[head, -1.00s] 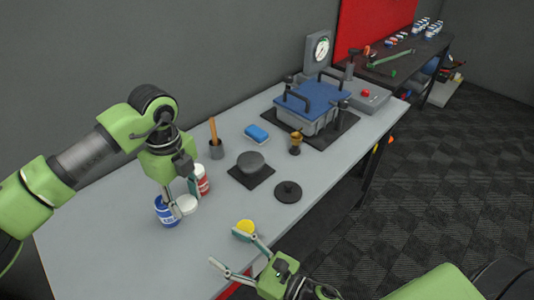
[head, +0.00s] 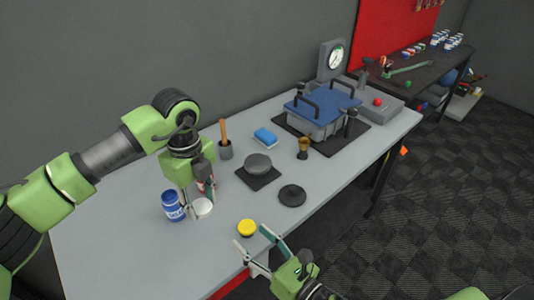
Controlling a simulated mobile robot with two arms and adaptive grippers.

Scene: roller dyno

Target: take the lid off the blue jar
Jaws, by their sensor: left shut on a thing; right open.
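The blue jar (head: 175,212) stands upright on the grey table at the left, with a white label. Its white lid (head: 203,208) is off it, just to the right of the jar. My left gripper (head: 201,206) points down and is shut on the lid, one finger at each side. The lid is low, near the table top; I cannot tell whether it touches the table. My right gripper (head: 253,239) is open and empty at the table's front edge, close to a yellow-topped container (head: 247,228).
A red jar (head: 203,187) is partly hidden behind my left gripper. Bare table lies left of the blue jar.

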